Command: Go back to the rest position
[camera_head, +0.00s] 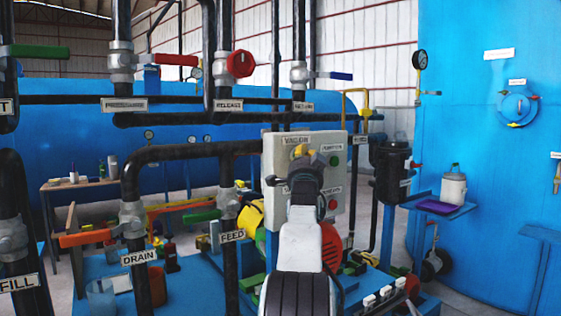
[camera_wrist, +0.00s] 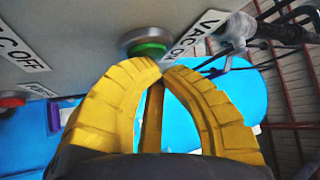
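My gripper (camera_wrist: 164,70) has yellow ribbed fingers. Their tips come together with nothing visible between them. In the head view my gripper (camera_head: 302,152) is in front of the upper left of the grey control box (camera_head: 280,190), below its VAC ON label (camera_head: 296,140). In the wrist view a green button (camera_wrist: 148,48) is just beyond the fingertips. I cannot tell whether they touch it. A red button (camera_wrist: 12,100) is at the left edge of the wrist view, near the VAC OFF label (camera_wrist: 22,52).
Black pipes with coloured valve handles stand to the left, including DRAIN (camera_head: 139,257) and FEED (camera_head: 232,236). A black canister (camera_head: 391,172) is right of the box. A small blue shelf (camera_head: 420,204) holds a white bottle (camera_head: 453,189). A large blue vessel (camera_head: 485,110) fills the right.

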